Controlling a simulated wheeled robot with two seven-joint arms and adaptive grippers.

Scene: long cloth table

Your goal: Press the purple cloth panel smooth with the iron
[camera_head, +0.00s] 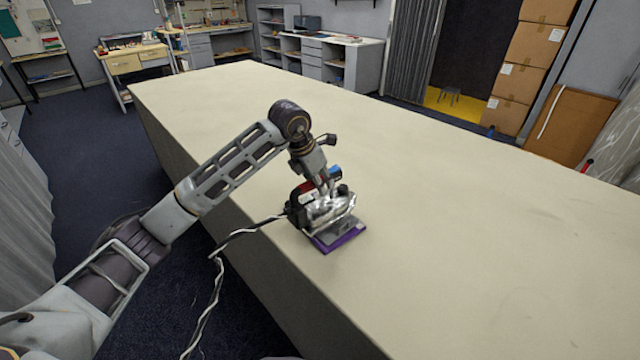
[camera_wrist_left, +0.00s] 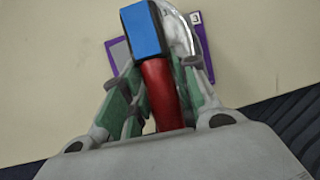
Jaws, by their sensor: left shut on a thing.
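The iron (camera_head: 330,208) has a silver body, a red handle and a blue part on top. It rests on or just above the purple cloth panel (camera_head: 347,238), which lies flat near the table's left edge. The iron hides most of the panel; its purple edges also show in the left wrist view (camera_wrist_left: 117,50). My left gripper (camera_head: 325,186) is shut on the iron's handle, and the red handle (camera_wrist_left: 162,92) shows between its fingers in the left wrist view. A cord runs from the iron over the table edge. My right gripper is not in view.
The long pale table (camera_head: 450,220) is bare around the panel and across to its far end. The iron's black and white cord (camera_head: 215,275) hangs down at the left side. Stacked cardboard boxes (camera_head: 530,60) and desks stand well beyond the table.

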